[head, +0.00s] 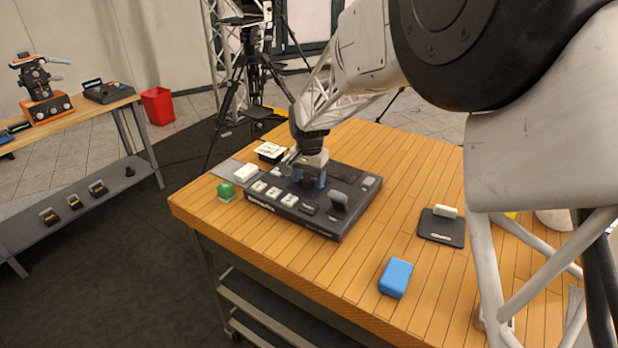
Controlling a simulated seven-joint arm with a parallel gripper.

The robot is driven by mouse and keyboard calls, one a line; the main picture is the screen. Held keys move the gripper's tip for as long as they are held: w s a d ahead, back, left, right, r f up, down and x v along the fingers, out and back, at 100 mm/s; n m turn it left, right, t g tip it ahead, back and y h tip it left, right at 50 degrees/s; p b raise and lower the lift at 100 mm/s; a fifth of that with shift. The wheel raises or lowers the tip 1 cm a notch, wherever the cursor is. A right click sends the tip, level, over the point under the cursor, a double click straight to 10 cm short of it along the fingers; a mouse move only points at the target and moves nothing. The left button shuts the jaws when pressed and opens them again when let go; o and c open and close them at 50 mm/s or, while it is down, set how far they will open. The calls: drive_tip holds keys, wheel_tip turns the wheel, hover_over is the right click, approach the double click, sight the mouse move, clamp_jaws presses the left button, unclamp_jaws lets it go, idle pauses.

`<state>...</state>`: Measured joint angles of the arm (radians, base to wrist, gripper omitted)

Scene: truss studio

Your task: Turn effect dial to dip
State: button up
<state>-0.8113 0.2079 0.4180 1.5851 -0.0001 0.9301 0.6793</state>
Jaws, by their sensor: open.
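The dark control panel (290,218) lies on the wooden table. It has white buttons (274,193) along its near left side and a dark upright lever or knob (338,201) toward its right. My gripper (309,183) points down over the middle of the panel, with bluish fingers close to its top. The gripper is open. No effect dial can be made out; the gripper covers the part of the panel under it. I cannot tell whether the fingers stand around a dial or touch anything, and no "dip" mark is legible.
Beside the panel are a green block (226,191), a white block on a grey plate (245,173) and a black-and-white box (270,152). A blue block (395,278) and a black pad with a white piece (441,228) lie to the right. The front tabletop is mostly clear.

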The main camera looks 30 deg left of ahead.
sight(312, 179)
drive_tip(key=shift+r, duration=3.9)
drive_tip(key=shift+w+d+r, duration=0.1)
drive_tip(key=shift+d+r, duration=0.1)
drive_tip(key=shift+d, duration=0.25)
drive_tip(key=s+d+r, duration=0.2)
drive_tip(key=d+r, duration=0.2)
drive_tip(key=d, duration=0.8)
drive_tip(key=s+d+r+m+t, duration=0.1)
drive_tip(key=d+r, duration=0.2)
drive_tip(key=d, duration=1)
drive_tip(key=s+d+r, duration=0.2)
drive_tip(key=d+r, duration=0.2)
drive_tip(key=d, duration=0.8)
drive_tip(key=s+d+f, duration=0.2)
drive_tip(key=s+d, duration=0.9)
drive_tip(key=s+d+f+t, duration=0.1)
drive_tip(key=s+d+f, duration=0.1)
drive_tip(key=s+d, duration=1)
drive_tip(key=shift+s+m+t, duration=0.15)
drive_tip(key=shift+m+t, duration=0.15)
drive_tip(key=shift+m, duration=0.1)
